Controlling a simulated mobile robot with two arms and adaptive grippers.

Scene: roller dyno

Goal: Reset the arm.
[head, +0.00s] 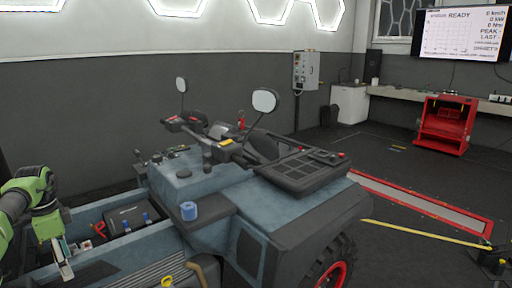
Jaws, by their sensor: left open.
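My left arm, green and dark grey, comes in at the left edge. Its gripper (74,258) points down over the open left part of a blue-grey vehicle (215,180); it is open and I see nothing held in it. Beside it in the bay lie a black box (125,218), blue caps (147,218) and a red part (100,229). Whether the fingers touch anything there I cannot tell. My right gripper is out of view.
The vehicle has handlebars, two mirrors (264,101) and a black front rack (295,172). A red-framed floor strip (425,203) lies to the right. A red cabinet (445,125) stands at the back right. A screen (460,32) reads READY.

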